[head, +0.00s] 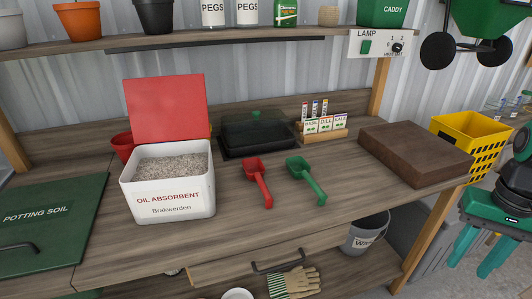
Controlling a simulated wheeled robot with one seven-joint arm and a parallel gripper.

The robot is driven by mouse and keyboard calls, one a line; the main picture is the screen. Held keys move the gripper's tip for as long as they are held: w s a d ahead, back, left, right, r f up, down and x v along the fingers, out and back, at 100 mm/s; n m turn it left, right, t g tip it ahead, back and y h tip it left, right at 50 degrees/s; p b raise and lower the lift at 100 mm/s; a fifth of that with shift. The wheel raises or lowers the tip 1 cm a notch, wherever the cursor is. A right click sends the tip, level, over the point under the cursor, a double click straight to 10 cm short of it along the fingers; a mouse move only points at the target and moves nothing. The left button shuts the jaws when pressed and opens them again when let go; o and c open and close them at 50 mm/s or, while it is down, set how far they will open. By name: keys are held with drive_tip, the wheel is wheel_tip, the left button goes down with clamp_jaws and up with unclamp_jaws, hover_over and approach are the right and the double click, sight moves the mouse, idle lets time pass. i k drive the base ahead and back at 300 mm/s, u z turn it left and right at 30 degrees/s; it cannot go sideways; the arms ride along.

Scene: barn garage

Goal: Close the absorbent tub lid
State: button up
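A red scoop (257,180) and green scoop (306,180) lie right of the tub. A red pot (122,147) stands behind its left side. A dark covered tray (254,136), seed packets (326,124) and brown block (415,152) are further right. A shelf (230,37) runs above the lid.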

sight(168, 108)
drive_tip(key=z, duration=0.95)
drive_tip(key=k, duration=1)
drive_tip(key=u, duration=1.55)
drive_tip(key=i, duration=1)
drive_tip(key=z, duration=0.05)
